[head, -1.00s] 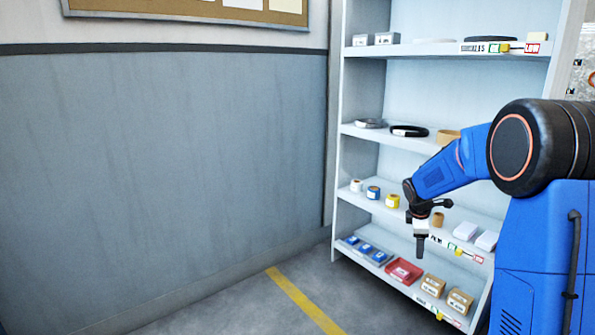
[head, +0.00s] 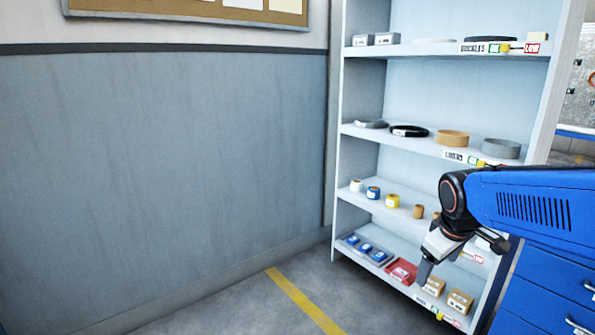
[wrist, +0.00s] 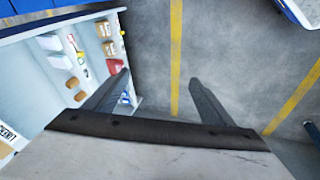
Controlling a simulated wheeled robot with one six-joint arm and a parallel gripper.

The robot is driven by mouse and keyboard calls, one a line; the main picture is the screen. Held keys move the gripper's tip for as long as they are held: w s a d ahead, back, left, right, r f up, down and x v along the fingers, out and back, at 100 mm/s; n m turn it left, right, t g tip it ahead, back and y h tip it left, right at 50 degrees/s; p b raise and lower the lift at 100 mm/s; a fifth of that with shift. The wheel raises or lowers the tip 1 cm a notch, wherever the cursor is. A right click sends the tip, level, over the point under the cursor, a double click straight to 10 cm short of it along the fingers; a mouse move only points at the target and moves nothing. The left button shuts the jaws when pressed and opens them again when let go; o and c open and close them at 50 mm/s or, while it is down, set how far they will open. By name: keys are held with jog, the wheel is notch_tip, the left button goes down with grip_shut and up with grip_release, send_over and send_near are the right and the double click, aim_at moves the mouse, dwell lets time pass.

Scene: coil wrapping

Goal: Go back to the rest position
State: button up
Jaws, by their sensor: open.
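My gripper (head: 424,270) hangs in front of the lower shelves at the right of the head view, pointing down. Nothing is held. My blue arm reaches in from the right edge of the head view and hides part of the lower right shelves.
A white shelf unit (head: 347,160) holds rolls, rings and small boxes, including a red box (head: 401,271) and cardboard boxes (head: 460,301). A grey wall (head: 160,150) is at the left. The floor with a yellow line (head: 300,298) is clear.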

jog(key=s+a+f+m, duration=0.1)
jog(key=s+a+m, duration=0.1)
jog(key=s, duration=0.7)
jog(key=s+a+f+m+y, duration=0.1)
jog(key=s+a+f+m, duration=0.1)
jog(key=s, duration=0.8)
jog(key=shift+a+m+t+y, duration=0.3)
jog(key=shift+a+m, duration=0.05)
jog(key=shift+m, duration=0.45)
